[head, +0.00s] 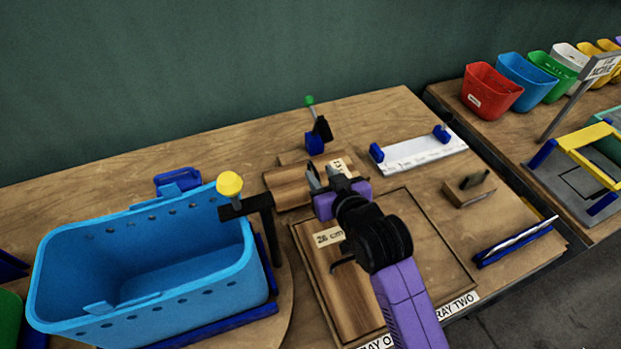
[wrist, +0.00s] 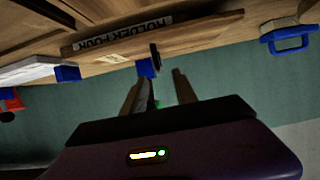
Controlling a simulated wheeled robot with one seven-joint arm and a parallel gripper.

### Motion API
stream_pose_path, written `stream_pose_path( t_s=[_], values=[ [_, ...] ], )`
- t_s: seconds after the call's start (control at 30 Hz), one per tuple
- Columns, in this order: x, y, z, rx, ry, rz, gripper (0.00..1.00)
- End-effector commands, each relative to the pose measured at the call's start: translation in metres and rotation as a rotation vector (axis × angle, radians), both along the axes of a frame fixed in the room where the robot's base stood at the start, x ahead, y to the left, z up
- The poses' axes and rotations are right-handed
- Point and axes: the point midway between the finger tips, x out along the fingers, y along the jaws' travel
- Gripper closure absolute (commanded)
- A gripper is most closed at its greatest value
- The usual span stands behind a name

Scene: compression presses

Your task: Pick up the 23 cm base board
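A wooden board (head: 288,187) lies behind my gripper in the head view. A pale label on it is partly covered by my gripper, and its number is not clearly readable. A second board (head: 352,290) lies flat nearer the front, labelled 26 cm. My gripper (head: 322,174) is above the labelled end of the rear board. Its fingers are apart, and nothing shows between them. The wrist view also shows my gripper (wrist: 163,76) open, with a green wall behind. I cannot tell whether it touches the board.
A blue basket (head: 150,265) stands at the left beside a yellow-knobbed black post (head: 265,220). A green-knobbed clamp (head: 316,140) stands behind the rear board. A white ruled fixture (head: 420,152) and a blue rack (head: 515,243) are at the right. A holder-four label (wrist: 120,35) shows in the wrist view.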

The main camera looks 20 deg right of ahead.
Motion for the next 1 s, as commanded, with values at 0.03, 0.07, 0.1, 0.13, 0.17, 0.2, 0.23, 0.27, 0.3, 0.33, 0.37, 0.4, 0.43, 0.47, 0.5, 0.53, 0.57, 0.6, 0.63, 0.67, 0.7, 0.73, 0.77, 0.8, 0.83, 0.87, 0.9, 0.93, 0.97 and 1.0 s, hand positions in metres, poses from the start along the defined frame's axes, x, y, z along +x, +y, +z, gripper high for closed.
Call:
stream_pose_path(
  t_s=[0.03, 0.07, 0.1, 0.13, 0.17, 0.2, 0.23, 0.27, 0.3, 0.33, 0.37, 0.4, 0.43, 0.47, 0.5, 0.53, 0.57, 0.6, 0.63, 0.67, 0.7, 0.73, 0.77, 0.8, 0.83, 0.87, 0.9, 0.93, 0.97, 1.0],
  values=[
    [0.0, 0.0, -0.007, 0.0, 0.0, 0.0, 0.66],
    [0.0, 0.0, -0.008, 0.0, 0.0, 0.0, 0.66],
    [0.0, 0.0, -0.009, 0.0, 0.0, 0.0, 0.66],
    [0.001, 0.0, -0.009, 0.0, 0.0, 0.0, 0.66],
    [0.002, 0.0, -0.01, 0.0, 0.0, 0.0, 0.66],
    [0.004, 0.0, -0.01, 0.0, -0.001, 0.0, 0.66],
    [0.006, 0.0, -0.011, 0.0, -0.001, 0.0, 0.66],
    [0.009, 0.0, -0.012, 0.0, 0.0, 0.0, 0.66],
    [0.013, 0.0, -0.013, 0.0, 0.0, 0.0, 0.66],
    [0.016, 0.0, -0.014, 0.0, 0.0, 0.0, 0.66],
    [0.019, 0.0, -0.016, 0.0, 0.001, 0.0, 0.66],
    [0.023, 0.0, -0.017, 0.0, 0.0, 0.0, 0.66],
    [0.025, 0.0, -0.018, 0.0, -0.001, 0.0, 0.66],
    [0.028, 0.0, -0.019, 0.0, -0.001, 0.0, 0.66],
    [0.031, 0.0, -0.021, 0.0, 0.0, 0.0, 0.66],
    [0.034, 0.0, -0.022, 0.0, 0.001, 0.0, 0.66],
    [0.038, 0.0, -0.024, 0.0, 0.0, 0.0, 0.66],
    [0.044, 0.0, -0.026, 0.0, 0.0, 0.0, 0.66],
    [0.048, 0.0, -0.027, 0.0, 0.0, 0.0, 0.66],
    [0.052, 0.0, -0.029, 0.0, 0.001, 0.0, 0.66],
    [0.057, 0.0, -0.031, 0.0, 0.0, 0.0, 0.66],
    [0.061, 0.0, -0.033, 0.0, 0.0, 0.0, 0.66],
    [0.063, 0.0, -0.034, 0.0, 0.0, 0.0, 0.66],
    [0.067, 0.0, -0.036, 0.0, 0.0, 0.0, 0.66],
    [0.069, 0.0, -0.036, 0.0, 0.0, 0.0, 0.66],
    [0.07, 0.0, -0.037, 0.0, 0.0, 0.0, 0.66],
    [0.071, 0.0, -0.038, 0.0, 0.001, 0.0, 0.66],
    [0.072, 0.0, -0.039, 0.0, 0.001, 0.0, 0.66],
    [0.072, 0.0, -0.039, 0.0, 0.001, 0.0, 0.66],
    [0.072, 0.0, -0.039, 0.0, 0.0, 0.0, 0.66]
  ],
)
